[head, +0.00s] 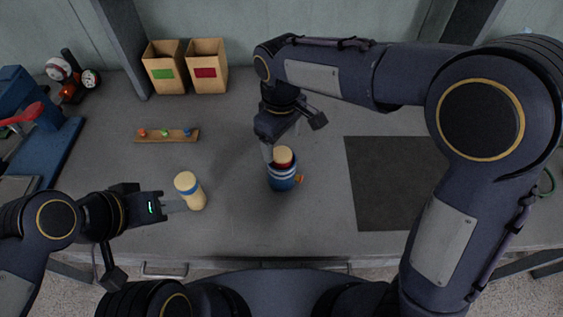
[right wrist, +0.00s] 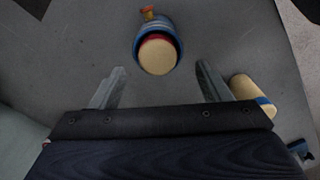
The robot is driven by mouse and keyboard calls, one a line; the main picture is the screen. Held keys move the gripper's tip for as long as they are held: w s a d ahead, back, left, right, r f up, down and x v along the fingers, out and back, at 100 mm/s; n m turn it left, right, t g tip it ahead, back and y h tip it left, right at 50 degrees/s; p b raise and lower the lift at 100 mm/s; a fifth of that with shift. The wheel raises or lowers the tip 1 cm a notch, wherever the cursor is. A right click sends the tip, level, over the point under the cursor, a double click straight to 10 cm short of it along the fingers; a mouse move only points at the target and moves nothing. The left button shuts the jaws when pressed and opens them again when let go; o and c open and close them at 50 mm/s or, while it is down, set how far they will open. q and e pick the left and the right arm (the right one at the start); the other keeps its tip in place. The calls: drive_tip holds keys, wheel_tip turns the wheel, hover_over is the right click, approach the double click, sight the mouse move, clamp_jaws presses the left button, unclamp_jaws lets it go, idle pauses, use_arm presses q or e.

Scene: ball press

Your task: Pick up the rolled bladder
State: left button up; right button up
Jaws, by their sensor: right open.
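A cream roll with a red band (head: 283,157) stands in a blue cup-like holder (head: 284,181) with a small orange tab. I cannot tell whether this is the rolled bladder. My right gripper (head: 280,143) is open just behind it. In the right wrist view, the cream top (right wrist: 158,54) lies ahead, between the lines of the spread fingers of the right gripper (right wrist: 158,78).
A wooden strip with coloured pegs (head: 167,135) lies behind the blue-banded roll. Two cardboard bins, one green-marked (head: 163,74) and one red-marked (head: 206,73), stand at the back. A blue press (head: 45,135) is far left. A dark mat (head: 390,185) lies bare at right.

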sight(281, 153)
drive_tip(key=f, duration=0.4)
drive_tip(key=shift+w+f, duration=0.25)
drive_tip(key=shift+f, duration=0.05)
drive_tip(key=c, duration=1.3)
drive_tip(key=shift+r, duration=0.1)
drive_tip(key=shift+c, duration=0.2)
